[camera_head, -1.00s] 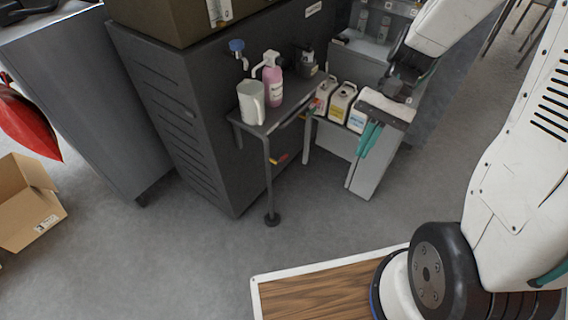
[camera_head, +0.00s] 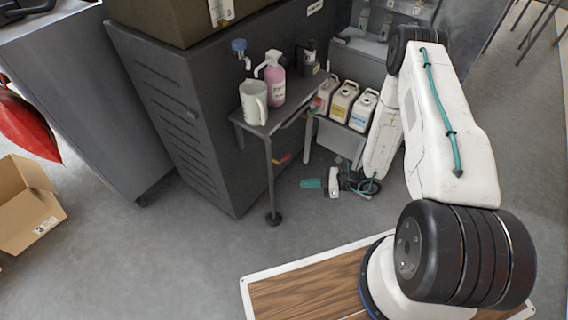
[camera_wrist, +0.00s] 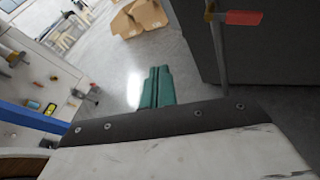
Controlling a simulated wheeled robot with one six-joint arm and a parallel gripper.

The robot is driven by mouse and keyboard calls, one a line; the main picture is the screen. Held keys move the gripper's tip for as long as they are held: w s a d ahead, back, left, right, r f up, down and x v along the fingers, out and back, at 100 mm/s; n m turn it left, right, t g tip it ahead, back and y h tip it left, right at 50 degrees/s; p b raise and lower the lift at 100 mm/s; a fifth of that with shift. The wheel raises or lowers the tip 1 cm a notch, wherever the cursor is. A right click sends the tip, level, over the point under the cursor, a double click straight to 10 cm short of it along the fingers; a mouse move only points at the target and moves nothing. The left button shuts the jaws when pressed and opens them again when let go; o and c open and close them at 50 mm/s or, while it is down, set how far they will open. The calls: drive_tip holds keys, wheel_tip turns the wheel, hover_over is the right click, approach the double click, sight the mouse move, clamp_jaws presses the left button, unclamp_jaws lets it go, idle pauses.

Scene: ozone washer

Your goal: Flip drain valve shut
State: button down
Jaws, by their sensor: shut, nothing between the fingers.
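A small red lever handle (camera_head: 283,158), likely the drain valve, sits low by the dark cabinet side, under the small side table. In the wrist view the red handle (camera_wrist: 243,17) is at the top right, pointing sideways from a brass-coloured fitting (camera_wrist: 209,15). My gripper (camera_head: 312,184) is low over the floor, right of and a little below the handle in the head view, apart from it. Its teal fingers (camera_wrist: 157,88) are together and empty in the wrist view, left of the handle.
The side table (camera_head: 262,128) carries a white jug (camera_head: 252,102) and a pink pump bottle (camera_head: 274,82); its front leg (camera_head: 270,180) stands left of my gripper. White jugs (camera_head: 345,101) stand behind my arm. The dark cabinet (camera_head: 185,110) bounds the left. Floor in front is clear.

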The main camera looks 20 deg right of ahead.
drive_tip(key=w+d+f+m+t+h, duration=0.4)
drive_tip(key=w+f+m, duration=0.1)
drive_tip(key=w+f, duration=0.2)
drive_tip(key=r+x, duration=0.1)
drive_tip(key=x, duration=0.9)
drive_tip(key=shift+w+d+r, duration=0.15)
drive_tip(key=shift+r, duration=0.7)
drive_tip(key=shift+w+d+r, duration=0.15)
drive_tip(key=shift+w+r, duration=0.05)
drive_tip(key=shift+r, duration=0.65)
drive_tip(key=shift+d, duration=0.1)
